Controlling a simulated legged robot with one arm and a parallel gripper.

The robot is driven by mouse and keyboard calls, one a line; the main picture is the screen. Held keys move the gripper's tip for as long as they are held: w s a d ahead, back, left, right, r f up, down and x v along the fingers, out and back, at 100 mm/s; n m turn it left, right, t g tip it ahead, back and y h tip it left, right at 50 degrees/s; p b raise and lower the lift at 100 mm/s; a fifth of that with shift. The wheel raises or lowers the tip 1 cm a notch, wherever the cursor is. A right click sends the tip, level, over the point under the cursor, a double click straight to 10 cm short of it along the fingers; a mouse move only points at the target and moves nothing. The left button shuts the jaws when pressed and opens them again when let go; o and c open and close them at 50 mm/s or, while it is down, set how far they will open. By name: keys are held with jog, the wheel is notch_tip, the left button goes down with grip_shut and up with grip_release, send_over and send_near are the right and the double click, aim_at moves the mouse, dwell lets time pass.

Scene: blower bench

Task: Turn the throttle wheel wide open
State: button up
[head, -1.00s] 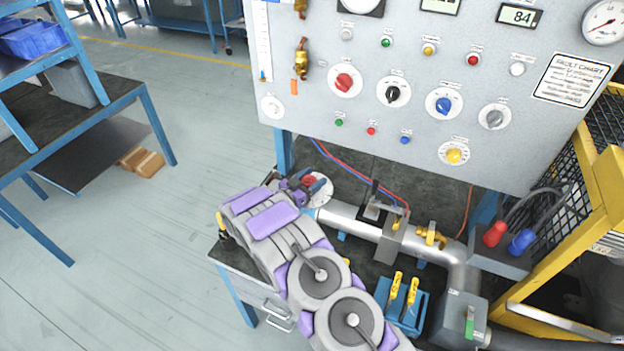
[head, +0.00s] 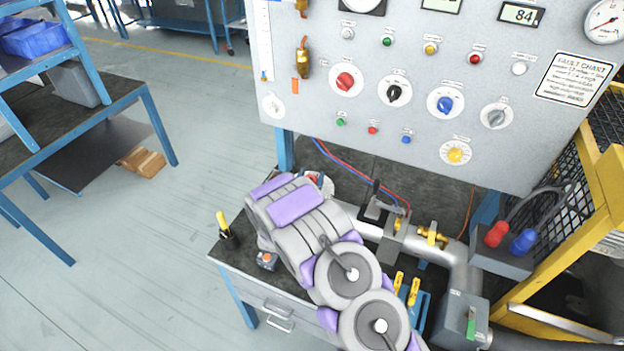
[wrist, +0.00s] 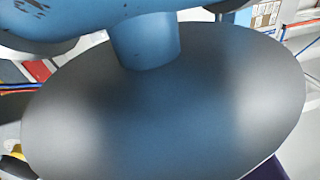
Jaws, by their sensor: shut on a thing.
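The throttle wheel shows only as a bit of red (head: 312,178) on a pale round dial (head: 327,186), at the left end of the pipe on the bench. My arm covers most of it in the head view. My gripper is behind my arm there; a purple edge of it (wrist: 268,171) shows at the bottom right of the wrist view. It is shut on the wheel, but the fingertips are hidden. A large smooth grey disc (wrist: 165,110) with a blue stem fills the wrist view; I cannot tell what part it is.
The grey panel (head: 370,140) with knobs and gauges stands behind the bench. The silver pipe (head: 450,255), yellow levers (head: 414,290) and a grey box with red and blue plugs (head: 500,262) lie right of my arm. A yellow frame (head: 600,200) stands at the right.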

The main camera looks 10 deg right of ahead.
jog(key=n+y, duration=0.2)
jog(key=y, duration=0.1)
jog(key=n+t+y, duration=0.1)
jog(key=n+y, duration=0.1)
jog(key=y, duration=0.1)
jog(key=n+y, duration=0.2)
jog(key=y, duration=0.1)
jog(key=shift+a+f+t, duration=0.2)
jog(key=shift+f+t, duration=0.1)
jog(key=shift+a+n+g+y+b, duration=0.25)
jog(key=shift+n+y, duration=0.5)
jog(key=shift+y, duration=0.4)
jog(key=shift+a+n+g+y+b, duration=0.15)
jog(key=shift+n+y+b, duration=0.1)
jog(key=shift+n+y, duration=0.7)
jog(key=shift+s+a+y, duration=0.1)
jog(key=shift+y, duration=0.4)
jog(key=o, duration=0.8)
jog(key=shift+r, duration=0.1)
jog(key=shift+o, duration=1.3)
jog(key=shift+w, duration=0.25)
jog(key=shift+s, duration=0.15)
